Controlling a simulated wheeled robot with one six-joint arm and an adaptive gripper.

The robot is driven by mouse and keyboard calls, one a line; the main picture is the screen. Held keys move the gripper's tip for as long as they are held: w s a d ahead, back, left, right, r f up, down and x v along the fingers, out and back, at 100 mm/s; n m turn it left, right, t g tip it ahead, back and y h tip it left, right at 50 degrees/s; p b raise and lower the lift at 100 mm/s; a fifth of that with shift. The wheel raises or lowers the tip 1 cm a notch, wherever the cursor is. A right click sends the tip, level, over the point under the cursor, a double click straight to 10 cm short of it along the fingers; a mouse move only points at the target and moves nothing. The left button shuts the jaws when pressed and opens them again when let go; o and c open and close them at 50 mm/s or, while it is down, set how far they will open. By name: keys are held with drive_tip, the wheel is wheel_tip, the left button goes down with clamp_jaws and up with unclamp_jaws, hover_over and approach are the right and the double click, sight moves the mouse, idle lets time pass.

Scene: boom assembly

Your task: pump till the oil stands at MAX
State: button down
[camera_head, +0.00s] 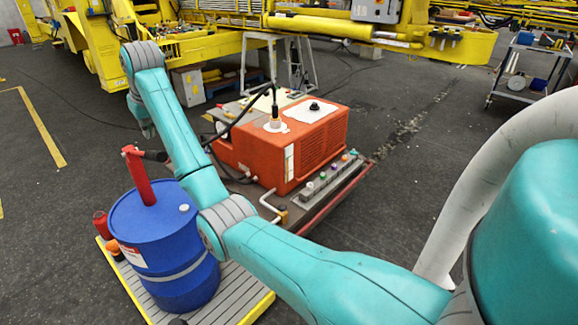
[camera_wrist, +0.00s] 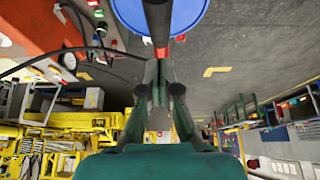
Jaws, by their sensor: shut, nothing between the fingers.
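A red hand pump (camera_head: 140,178) with a black grip (camera_head: 155,156) stands on the blue drum (camera_head: 165,240). My gripper (camera_head: 146,128) hangs just above the grip in the head view, partly hidden by my own arm. In the wrist view my gripper (camera_wrist: 159,68) is shut and empty, its fingertips close to the pump's red part (camera_wrist: 161,52); I cannot tell whether they touch. The orange oil unit (camera_head: 290,140) has a pale upright strip (camera_head: 289,162) on its front, perhaps the level gauge. The oil level and any MAX mark are too small to read.
The drum stands on a grey slatted pallet (camera_head: 225,298) with yellow edges. A row of coloured knobs (camera_head: 325,178) lies in front of the oil unit. A black hose (camera_head: 238,122) runs beside my arm. Yellow boom machinery (camera_head: 210,45) fills the back. Floor at left is open.

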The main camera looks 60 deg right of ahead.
wheel_tip(320, 180, down, 19)
wheel_tip(320, 180, up, 19)
drive_tip(key=shift+r, duration=0.1)
idle(1.7)
idle(1.0)
